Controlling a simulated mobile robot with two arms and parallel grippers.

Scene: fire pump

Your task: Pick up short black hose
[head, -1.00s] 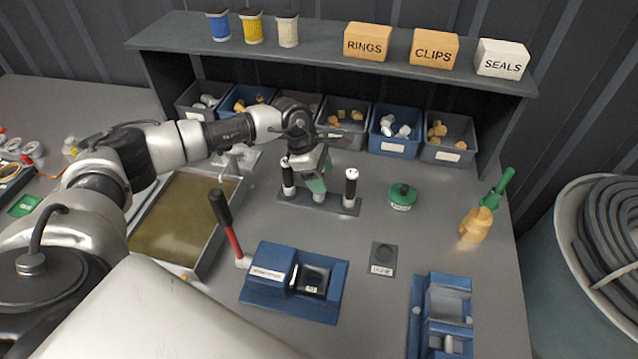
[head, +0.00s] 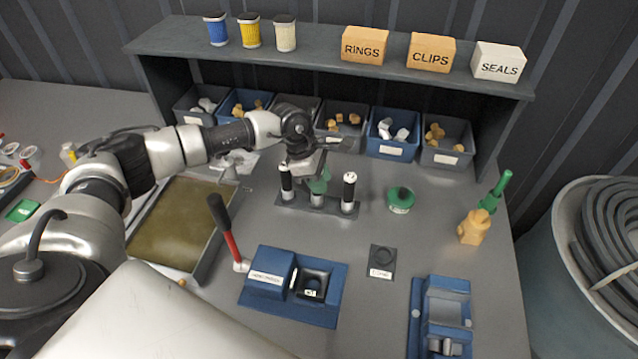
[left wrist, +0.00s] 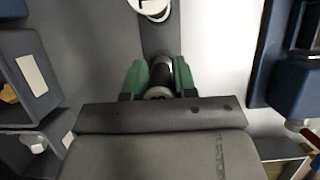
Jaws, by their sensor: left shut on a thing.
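A dark rack (head: 333,208) stands mid-table and holds short black hoses with pale ends upright: one at its left end (head: 286,182) and one at its right end (head: 349,190). My left gripper (head: 318,184) is over the rack's middle place, between these two. In the left wrist view its green fingertips (left wrist: 160,78) are shut on the sides of a short black hose (left wrist: 161,70). In the head view the gripper mostly hides this hose; only a pale lower part shows at the rack. I cannot tell whether it is clear of the rack. My right gripper is not in view.
A green round container (head: 400,199) stands right of the rack. A red lever with a black grip (head: 226,232) and a blue fixture (head: 293,285) are in front. A shelf (head: 330,68) with several bins below stands close behind. A shallow tray (head: 180,225) lies left.

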